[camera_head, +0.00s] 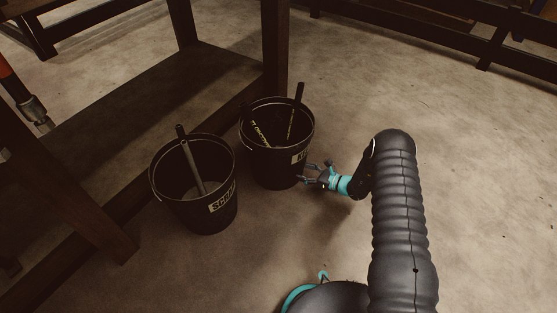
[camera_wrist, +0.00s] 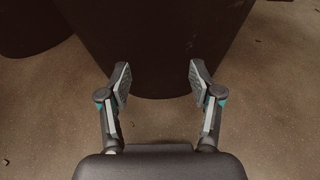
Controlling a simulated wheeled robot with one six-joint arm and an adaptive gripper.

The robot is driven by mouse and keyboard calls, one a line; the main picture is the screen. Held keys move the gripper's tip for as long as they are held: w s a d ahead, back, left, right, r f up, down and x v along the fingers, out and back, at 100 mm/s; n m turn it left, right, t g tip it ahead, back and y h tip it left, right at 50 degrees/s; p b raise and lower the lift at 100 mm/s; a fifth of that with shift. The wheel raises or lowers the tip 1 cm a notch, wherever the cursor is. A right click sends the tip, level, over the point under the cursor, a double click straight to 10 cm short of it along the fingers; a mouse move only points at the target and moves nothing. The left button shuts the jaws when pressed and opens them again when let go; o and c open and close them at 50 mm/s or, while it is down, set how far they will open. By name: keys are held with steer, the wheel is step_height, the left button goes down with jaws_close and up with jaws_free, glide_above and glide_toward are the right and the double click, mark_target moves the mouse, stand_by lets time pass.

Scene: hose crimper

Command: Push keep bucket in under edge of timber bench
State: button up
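Two dark buckets stand upright on the floor beside the timber bench (camera_head: 276,45). The left bucket (camera_head: 190,215) has a label that reads like "SCRAP" and holds a dark rod. The right bucket (camera_head: 265,170) stands by the bench's front leg; its label is partly cut off by the viewing angle, so I cannot read it as keep. It holds thin pieces, some with yellow markings. My gripper (camera_head: 315,173) is open and low at the right bucket's right side. In the wrist view, my spread fingers (camera_wrist: 158,82) face a dark bucket wall (camera_wrist: 155,40); I cannot tell whether they touch it.
The bench's low shelf (camera_head: 150,100) lies behind the buckets. Another bucket's edge (camera_wrist: 30,25) shows at the wrist view's upper left. Dark rails (camera_head: 440,40) run along the back right. The concrete floor (camera_head: 480,150) on the right is clear.

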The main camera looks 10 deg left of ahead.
mark_target(301, 169)
steer(key=shift+w+a+b, duration=0.25)
steer(key=shift+w+a, duration=0.05)
steer(key=shift+a, duration=0.5)
steer(key=shift+w+a+b, duration=0.25)
steer(key=shift+a, duration=0.55)
steer(key=shift+w+a, duration=0.45)
steer(key=shift+a, duration=0.75)
steer(key=shift+w+a, duration=0.4)
steer(key=shift+a, duration=0.85)
steer(key=shift+w+a, duration=0.45)
steer(key=shift+a, duration=0.75)
steer(key=shift+s+d+p, duration=0.2)
steer(key=shift+s+d, duration=0.05)
steer(key=shift+d, duration=0.55)
steer(key=shift+s+d+p, duration=0.15)
steer(key=shift+s+d, duration=0.15)
steer(key=shift+d, duration=0.5)
steer(key=shift+s+d+p, duration=0.2)
steer(key=shift+s+d, duration=0.05)
steer(key=shift+d, duration=0.55)
steer(key=shift+s+d, duration=0.2)
steer(key=shift+d, duration=0.25)
